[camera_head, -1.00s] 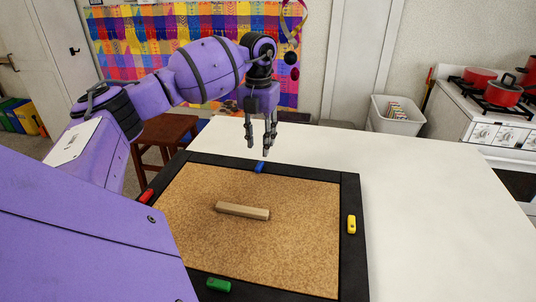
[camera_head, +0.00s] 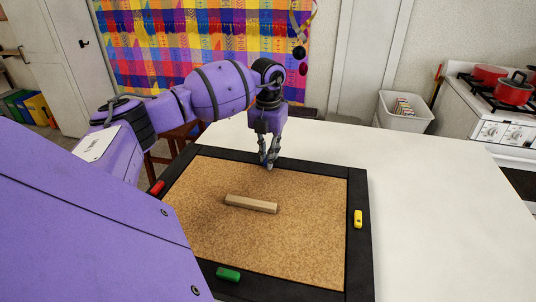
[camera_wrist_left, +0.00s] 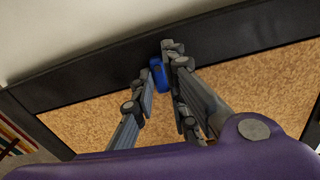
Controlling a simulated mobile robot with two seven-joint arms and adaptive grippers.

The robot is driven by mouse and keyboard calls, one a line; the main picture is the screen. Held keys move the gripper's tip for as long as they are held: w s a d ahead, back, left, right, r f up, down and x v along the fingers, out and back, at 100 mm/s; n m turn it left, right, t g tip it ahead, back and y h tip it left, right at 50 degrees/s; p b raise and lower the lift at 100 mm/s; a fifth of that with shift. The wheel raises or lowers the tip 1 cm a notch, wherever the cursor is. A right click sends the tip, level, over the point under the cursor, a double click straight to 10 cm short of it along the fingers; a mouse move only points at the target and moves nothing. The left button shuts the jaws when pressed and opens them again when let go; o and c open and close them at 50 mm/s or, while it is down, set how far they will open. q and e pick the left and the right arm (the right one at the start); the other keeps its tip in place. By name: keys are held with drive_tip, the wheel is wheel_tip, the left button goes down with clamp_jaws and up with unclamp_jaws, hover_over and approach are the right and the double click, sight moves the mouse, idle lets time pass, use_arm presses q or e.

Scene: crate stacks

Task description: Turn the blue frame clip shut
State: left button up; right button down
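The blue frame clip (camera_wrist_left: 159,76) shows in the left wrist view at the dark far bar of the frame (camera_wrist_left: 95,58). It lies across the bar, with its near end towards the cork. My left gripper (camera_head: 268,165) points down at the far bar in the head view and hides the clip there. In the left wrist view the two fingertips (camera_wrist_left: 158,66) stand close on either side of the clip and appear shut on it. My right gripper is not in view.
A wooden block (camera_head: 251,204) lies on the cork. A red clip (camera_head: 157,187), a yellow clip (camera_head: 358,218) and a green clip (camera_head: 228,274) sit on the other frame bars. The white table (camera_head: 425,200) is clear to the right.

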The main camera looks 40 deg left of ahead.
use_arm(q)
clamp_jaws()
drive_tip(key=shift+n, duration=0.5)
drive_tip(key=o, duration=0.7)
unclamp_jaws()
drive_tip(key=shift+o, duration=0.2)
wheel_tip(320, 180, up, 12)
